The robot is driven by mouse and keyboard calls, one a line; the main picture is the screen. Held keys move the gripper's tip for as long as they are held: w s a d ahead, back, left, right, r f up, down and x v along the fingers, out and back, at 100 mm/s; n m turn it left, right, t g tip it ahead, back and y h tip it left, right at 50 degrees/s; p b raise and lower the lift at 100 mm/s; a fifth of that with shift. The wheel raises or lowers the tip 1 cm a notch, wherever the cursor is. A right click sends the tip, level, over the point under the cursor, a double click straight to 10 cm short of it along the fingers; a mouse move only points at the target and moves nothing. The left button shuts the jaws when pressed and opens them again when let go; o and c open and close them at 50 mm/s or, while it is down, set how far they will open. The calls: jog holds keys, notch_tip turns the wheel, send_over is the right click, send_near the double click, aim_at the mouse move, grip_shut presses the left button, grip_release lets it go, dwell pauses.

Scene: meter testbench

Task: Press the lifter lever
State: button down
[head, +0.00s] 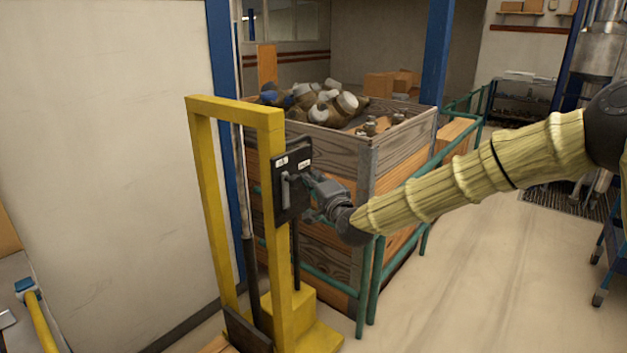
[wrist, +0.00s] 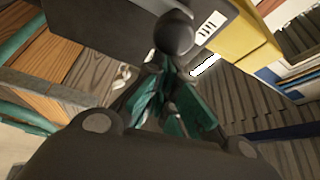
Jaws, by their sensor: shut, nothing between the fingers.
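The yellow lifter frame (head: 203,190) stands left of centre in the head view. A black box (head: 293,160) with white labels is on its right post, and a grey lever (head: 285,190) shows on the box's face. In the wrist view a dark round knob (wrist: 174,35), seemingly the lever's end, lies just beyond the fingertips, in front of the dark box (wrist: 110,20). My gripper (head: 308,181) is at the right side of the box, close to the lever. Its teal-padded fingers (wrist: 168,72) are shut and empty. I cannot tell whether they touch the knob.
A large wooden crate (head: 335,150) full of meter parts stands right behind the lifter. Green railings (head: 374,275) run along the crate, close below my arm. The floor (head: 480,270) to the right is clear. A pale wall (head: 110,180) fills the left.

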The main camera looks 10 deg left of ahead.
jog(key=w+d, duration=0.2)
jog(key=w, duration=0.1)
jog(key=r+b+v, duration=0.1)
jog(key=b+v, duration=0.1)
jog(key=v, duration=0.7)
jog(key=shift+s+d+b, duration=0.25)
jog(key=shift+d+b, duration=0.05)
jog(key=shift+d, duration=0.05)
jog(key=shift+f, duration=0.15)
jog(key=s+d+f+n+g+h, duration=0.15)
jog(key=s+d+f, duration=0.35)
jog(key=f, duration=0.8)
jog(key=s+d+f+n+g+h+p, duration=0.1)
jog(key=s+d+f+g+h, duration=0.15)
jog(key=s+f, duration=0.65)
jog(key=s+d+f+n+g+h, duration=0.1)
jog(key=s+d+f+g+h, duration=0.2)
jog(key=f, duration=1.3)
jog(key=s+d+f+n+g+h, duration=0.1)
jog(key=s+d+f+g, duration=0.1)
jog(key=s+d+f, duration=0.3)
jog(key=s+d+f+n+g+h+p, duration=0.1)
jog(key=s+d+f+g+h, duration=0.1)
jog(key=s+d, duration=0.9)
jog(key=s+d+f+n+g+h, duration=0.2)
jog(key=s+d+f, duration=0.5)
jog(key=s, duration=1)
jog(key=shift+s+d+f+g+p, duration=0.25)
jog(key=shift+d+f+g+p, duration=0.15)
jog(key=shift+d+g, duration=0.5)
